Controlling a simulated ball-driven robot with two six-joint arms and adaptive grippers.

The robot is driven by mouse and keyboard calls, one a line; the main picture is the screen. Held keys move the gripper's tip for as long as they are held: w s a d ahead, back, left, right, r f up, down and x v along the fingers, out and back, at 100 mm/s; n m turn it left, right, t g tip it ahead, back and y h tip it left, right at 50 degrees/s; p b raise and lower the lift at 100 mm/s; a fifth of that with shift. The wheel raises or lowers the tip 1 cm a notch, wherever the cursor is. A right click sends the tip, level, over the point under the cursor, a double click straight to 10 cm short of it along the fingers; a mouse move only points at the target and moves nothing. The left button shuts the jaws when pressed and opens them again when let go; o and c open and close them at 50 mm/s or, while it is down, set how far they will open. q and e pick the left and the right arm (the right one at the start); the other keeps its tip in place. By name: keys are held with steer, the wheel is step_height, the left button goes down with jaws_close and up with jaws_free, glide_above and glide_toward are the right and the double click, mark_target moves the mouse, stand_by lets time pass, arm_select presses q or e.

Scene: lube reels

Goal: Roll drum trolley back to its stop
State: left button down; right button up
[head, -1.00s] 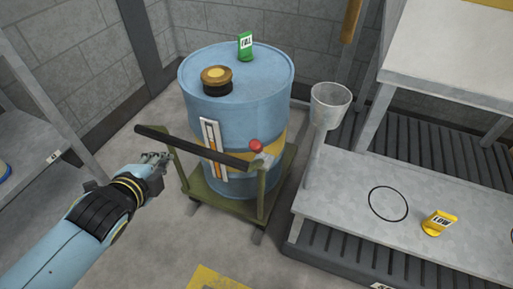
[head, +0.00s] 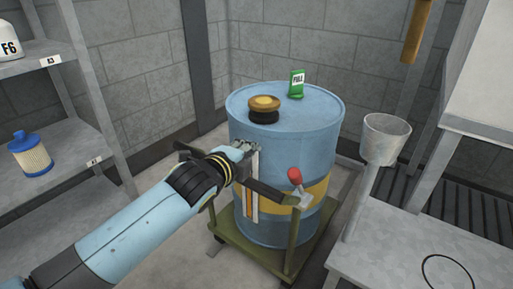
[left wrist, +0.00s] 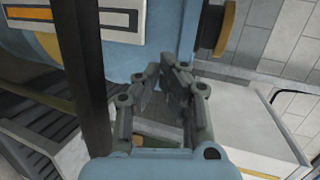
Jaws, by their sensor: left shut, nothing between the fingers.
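The drum trolley (head: 264,254) is a low olive platform on castors with a black push bar (head: 276,194) on uprights. It carries a blue drum (head: 315,150) with a yellow band, standing upright. My left gripper (head: 246,147) is at the push bar, in front of the drum's side, and hides part of the bar. In the left wrist view the shut, empty fingers (left wrist: 163,68) lie beside the dark bar (left wrist: 92,80), which is not between them; the drum (left wrist: 140,48) is beyond. Contact with the bar or drum cannot be told. My right gripper is out of view.
A red-handled lever (head: 295,178) is near the bar's right end. A metal shelf (head: 70,142) stands left, a bench with a cup (head: 385,138) right. Bare floor lies between shelf and trolley.

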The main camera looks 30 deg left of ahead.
mark_target(261, 139)
arm_select(q)
steer(key=x, duration=0.3)
steer(key=shift+r+b, duration=0.3)
steer(key=shift+w, duration=0.65)
steer(key=shift+w+a+r, duration=0.1)
steer(key=shift+w, duration=0.05)
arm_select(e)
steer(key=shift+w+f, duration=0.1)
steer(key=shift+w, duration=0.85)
arm_select(q)
steer(key=shift+w, duration=0.1)
